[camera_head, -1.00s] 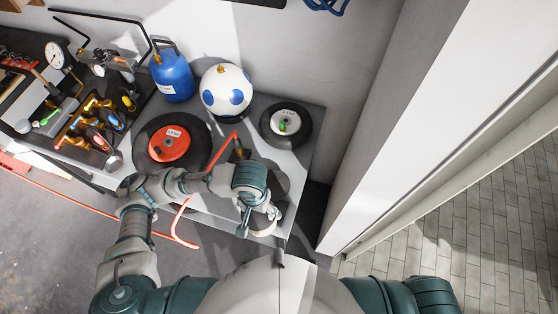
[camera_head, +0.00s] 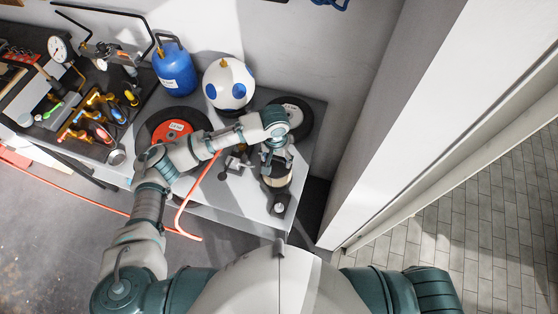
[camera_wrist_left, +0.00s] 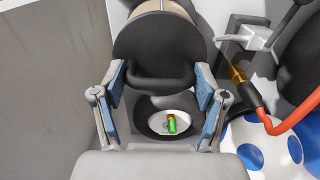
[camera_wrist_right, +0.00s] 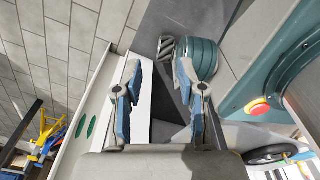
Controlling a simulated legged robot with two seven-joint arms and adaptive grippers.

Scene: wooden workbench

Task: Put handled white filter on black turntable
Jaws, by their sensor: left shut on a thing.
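My left gripper (camera_head: 275,160) hangs over the right part of the bench. In the left wrist view its fingers (camera_wrist_left: 160,90) are on either side of a curved dark handle of a dark round body, which I take as the filter (camera_wrist_left: 155,45). In the head view the filter (camera_head: 277,182) shows a pale cream band below the gripper. I cannot tell whether it touches the bench. My right gripper (camera_wrist_right: 150,85) is open and empty in the right wrist view.
A black disc with white centre (camera_head: 297,112) lies behind the gripper, and a black disc with red centre (camera_head: 172,128) lies left. A wall edges the right side.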

